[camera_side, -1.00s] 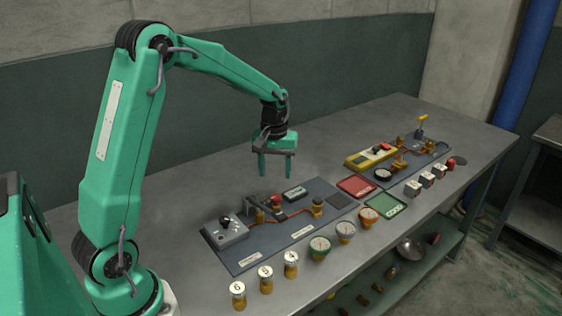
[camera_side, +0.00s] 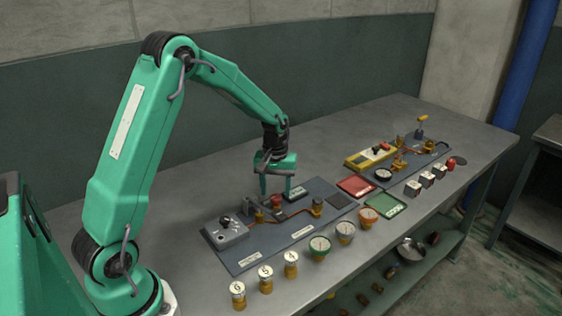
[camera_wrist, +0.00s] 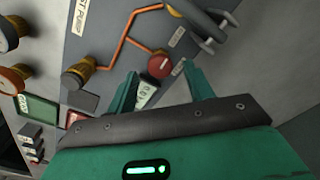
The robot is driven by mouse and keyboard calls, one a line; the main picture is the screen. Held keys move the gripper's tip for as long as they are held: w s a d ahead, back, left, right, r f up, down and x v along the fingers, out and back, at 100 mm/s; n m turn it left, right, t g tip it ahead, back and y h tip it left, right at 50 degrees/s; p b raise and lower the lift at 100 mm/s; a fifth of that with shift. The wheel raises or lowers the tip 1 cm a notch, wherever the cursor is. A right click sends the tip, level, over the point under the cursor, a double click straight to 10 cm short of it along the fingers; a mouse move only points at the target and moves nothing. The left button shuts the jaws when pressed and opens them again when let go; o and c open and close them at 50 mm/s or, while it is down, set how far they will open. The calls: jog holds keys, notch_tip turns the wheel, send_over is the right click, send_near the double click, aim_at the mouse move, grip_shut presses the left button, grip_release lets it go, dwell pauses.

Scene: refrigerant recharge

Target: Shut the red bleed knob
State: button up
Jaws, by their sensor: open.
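The red bleed knob (camera_side: 277,201) sits on the dark panel (camera_side: 262,255), beside a small labelled block. It also shows in the wrist view (camera_wrist: 159,63) as a round red cap at the end of an orange pipe. My gripper (camera_side: 275,189) is open and empty, just above and behind the knob in the side view. In the wrist view its two fingertips (camera_wrist: 160,78) appear to either side of the knob, with the labelled block between them. I cannot tell the exact height gap, and I see no contact.
A grey box with a black dial (camera_side: 225,231) stands at the panel's left end. A brass fitting (camera_side: 318,206) stands right of the knob. Several numbered cans and gauges line the front. Red (camera_side: 357,187) and green (camera_side: 385,207) trays lie to the right. The table behind is clear.

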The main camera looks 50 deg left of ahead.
jog(key=shift+f, duration=0.95)
jog(key=c, duration=1)
jog(key=shift+o, duration=0.2)
